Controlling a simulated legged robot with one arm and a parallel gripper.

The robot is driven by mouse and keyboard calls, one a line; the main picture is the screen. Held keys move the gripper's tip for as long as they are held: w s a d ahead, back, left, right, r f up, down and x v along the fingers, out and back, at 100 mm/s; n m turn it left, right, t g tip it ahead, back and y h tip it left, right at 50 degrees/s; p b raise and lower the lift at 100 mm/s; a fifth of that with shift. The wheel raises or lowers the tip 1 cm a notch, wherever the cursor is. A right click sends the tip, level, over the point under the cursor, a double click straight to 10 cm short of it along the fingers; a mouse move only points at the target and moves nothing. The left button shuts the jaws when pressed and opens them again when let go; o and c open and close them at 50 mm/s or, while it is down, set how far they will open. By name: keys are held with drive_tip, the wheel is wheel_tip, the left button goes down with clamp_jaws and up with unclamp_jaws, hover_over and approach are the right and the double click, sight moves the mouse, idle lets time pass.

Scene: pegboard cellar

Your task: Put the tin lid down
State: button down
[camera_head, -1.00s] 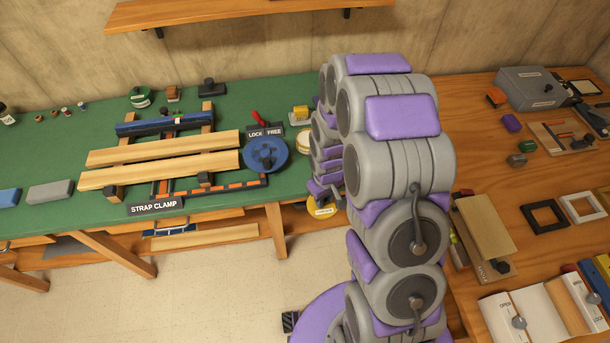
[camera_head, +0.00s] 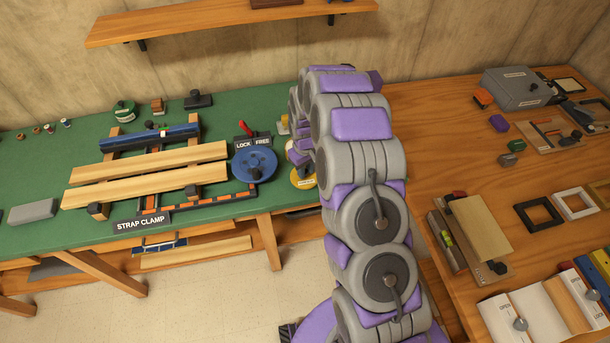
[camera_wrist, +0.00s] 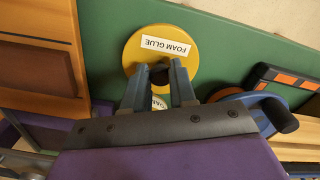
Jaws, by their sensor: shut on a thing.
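My gripper (camera_wrist: 158,75) is shut on the dark knob of the yellow tin lid (camera_wrist: 136,54), which bears a white "FOAM GLUE" label. In the head view the lid (camera_head: 303,181) shows only partly, just left of my arm, by the green bench's front edge; my gripper is hidden there. In the wrist view the lid overlaps the green bench top (camera_wrist: 215,45); I cannot tell if it touches it. A small pale, green-marked item (camera_wrist: 159,103) shows between the fingers, mostly hidden.
A blue crank wheel (camera_head: 254,164) and strap clamp boards (camera_head: 150,173) stand left of the lid. A LOCK/FREE plate (camera_head: 252,141) is behind the wheel. The wooden bench (camera_head: 450,120) on the right holds frames and tools.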

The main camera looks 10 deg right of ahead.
wheel_tip(320, 180, down, 4)
drive_tip(key=shift+r+b, duration=0.25)
drive_tip(key=shift+b, duration=0.2)
drive_tip(key=shift+r, duration=0.1)
drive_tip(key=c, duration=0.9)
unclamp_jaws()
wheel_tip(320, 180, up, 12)
drive_tip(key=p, duration=0.2)
drive_tip(key=s+a+r+m, duration=0.1)
drive_tip(key=s+r+m, duration=0.1)
drive_tip(key=s+r, duration=1.35)
drive_tip(key=s+r+m, duration=0.1)
drive_tip(key=s, duration=0.7)
drive_tip(key=s+r+g, duration=0.1)
drive_tip(key=s+r, duration=0.1)
drive_tip(key=s, duration=0.7)
drive_tip(key=s+r+m, duration=0.1)
drive_tip(key=s+r, duration=0.1)
drive_tip(key=s, duration=0.7)
drive_tip(key=shift+s+d+m+g, duration=0.15)
drive_tip(key=shift+d+m+g, duration=0.15)
drive_tip(key=shift+d+g, duration=0.1)
